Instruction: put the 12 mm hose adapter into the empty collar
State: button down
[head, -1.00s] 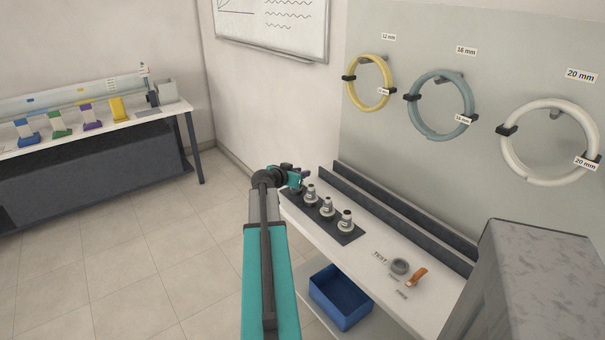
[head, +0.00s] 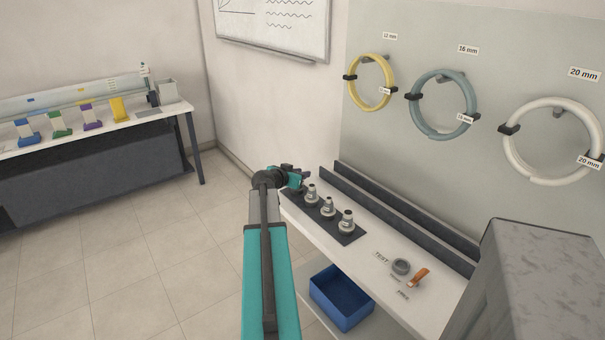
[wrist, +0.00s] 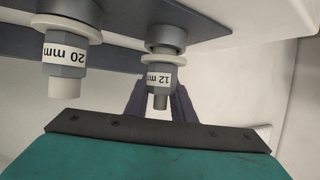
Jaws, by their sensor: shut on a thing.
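The 12 mm hose adapter (wrist: 160,78) is a grey fitting with a white label in the wrist view, at the dark rack plate. My gripper (wrist: 162,104) is shut on it, with the purple fingers on both sides of it. In the head view my gripper (head: 299,178) is at the far left end of the rack and largely hides this adapter. A grey ring-shaped collar (head: 400,267) with an open centre lies on the bench beside a TEST label and an orange lever (head: 420,277).
A 20 mm adapter (wrist: 65,55) stands close beside the held one. Several adapters share the dark rack (head: 350,237). Dark rails (head: 400,222) run along the back of the bench. A blue bin (head: 341,296) is below, and a grey block (head: 530,280) stands at right.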

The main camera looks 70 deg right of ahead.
jog(key=shift+f+b, duration=0.35)
jog(key=shift+b, duration=0.05)
jog(key=c, duration=1.8)
grip_release()
jog(key=shift+a, duration=0.1)
jog(key=b+v, duration=0.2)
jog(key=v, duration=0.9)
jog(key=shift+b, duration=0.35)
jog(key=shift+w, duration=0.15)
jog(key=shift+w, duration=0.1)
